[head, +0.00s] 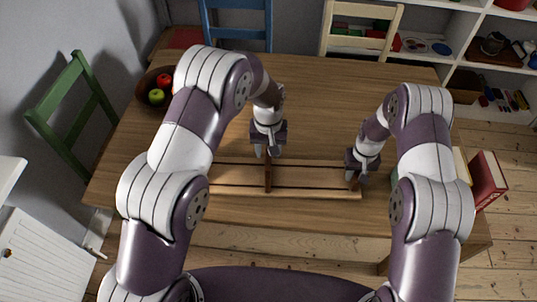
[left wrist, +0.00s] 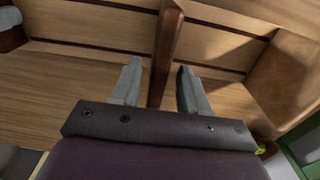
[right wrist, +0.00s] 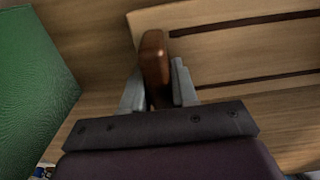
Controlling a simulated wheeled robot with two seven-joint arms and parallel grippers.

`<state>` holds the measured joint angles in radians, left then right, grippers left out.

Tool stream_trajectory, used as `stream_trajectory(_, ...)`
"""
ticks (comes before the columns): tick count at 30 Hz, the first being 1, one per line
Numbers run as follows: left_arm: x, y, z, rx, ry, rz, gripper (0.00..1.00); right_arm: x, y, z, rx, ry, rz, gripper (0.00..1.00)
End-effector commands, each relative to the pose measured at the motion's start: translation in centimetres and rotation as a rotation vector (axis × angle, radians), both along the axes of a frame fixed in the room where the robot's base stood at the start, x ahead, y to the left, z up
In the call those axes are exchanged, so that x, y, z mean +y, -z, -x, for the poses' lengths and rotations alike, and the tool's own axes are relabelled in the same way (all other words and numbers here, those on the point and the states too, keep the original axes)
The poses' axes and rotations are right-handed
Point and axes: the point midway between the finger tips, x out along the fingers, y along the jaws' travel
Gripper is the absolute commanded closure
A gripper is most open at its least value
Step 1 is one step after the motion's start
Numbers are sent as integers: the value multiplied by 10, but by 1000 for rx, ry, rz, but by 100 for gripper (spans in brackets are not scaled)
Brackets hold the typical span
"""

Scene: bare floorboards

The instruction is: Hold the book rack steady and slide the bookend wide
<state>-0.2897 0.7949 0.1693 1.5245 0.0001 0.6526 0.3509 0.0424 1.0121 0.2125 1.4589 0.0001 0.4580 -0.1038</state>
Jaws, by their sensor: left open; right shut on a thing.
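The book rack (head: 310,177) is a light wooden base with dark lengthwise grooves, lying on the table. The bookend (head: 268,176) is a dark brown upright board across its middle. My left gripper (head: 268,152) is over the bookend; in the left wrist view the bookend (left wrist: 166,50) stands between its open fingers, with gaps visible. My right gripper (head: 356,175) is shut on a brown upright (right wrist: 154,60) at the rack's right end. My left arm hides the rack's left end.
The wooden table (head: 335,100) is clear behind the rack. A fruit bowl (head: 146,93) stands at the far left. A red book (head: 487,180) stands at the right, and a green surface (right wrist: 35,90) is close beside my right gripper. Chairs surround the table.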

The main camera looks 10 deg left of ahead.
Motion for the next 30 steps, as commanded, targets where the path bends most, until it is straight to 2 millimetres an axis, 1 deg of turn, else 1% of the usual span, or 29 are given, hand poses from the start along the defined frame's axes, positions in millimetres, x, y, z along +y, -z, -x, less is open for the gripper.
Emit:
stream_trajectory(1,0,-15,-1,-5,0,2,55,0,0,0,1,0,0,100)
stream_trajectory(3,0,-34,-1,-5,0,2,55,0,0,0,1,0,0,100)
stream_trajectory(6,-1,-58,-1,-4,0,1,55,0,1,0,1,0,0,100)
stream_trajectory(9,-1,-76,-1,-4,0,1,55,0,1,0,1,0,0,100)
stream_trajectory(12,-1,-85,0,-3,0,1,55,0,1,0,1,0,0,100)
stream_trajectory(14,-1,-88,0,-2,0,1,55,0,1,0,1,0,0,100)
stream_trajectory(23,0,-88,0,-1,0,0,55,0,0,0,1,0,0,100)
stream_trajectory(24,0,-88,0,-1,0,0,55,0,0,0,1,0,0,66)
stream_trajectory(26,0,-88,0,-1,0,0,55,0,0,0,1,0,0,46)
stream_trajectory(27,0,-88,0,-1,0,0,55,0,0,0,1,0,0,42)
stream_trajectory(30,0,-88,0,-1,0,0,55,0,0,0,1,0,0,42)
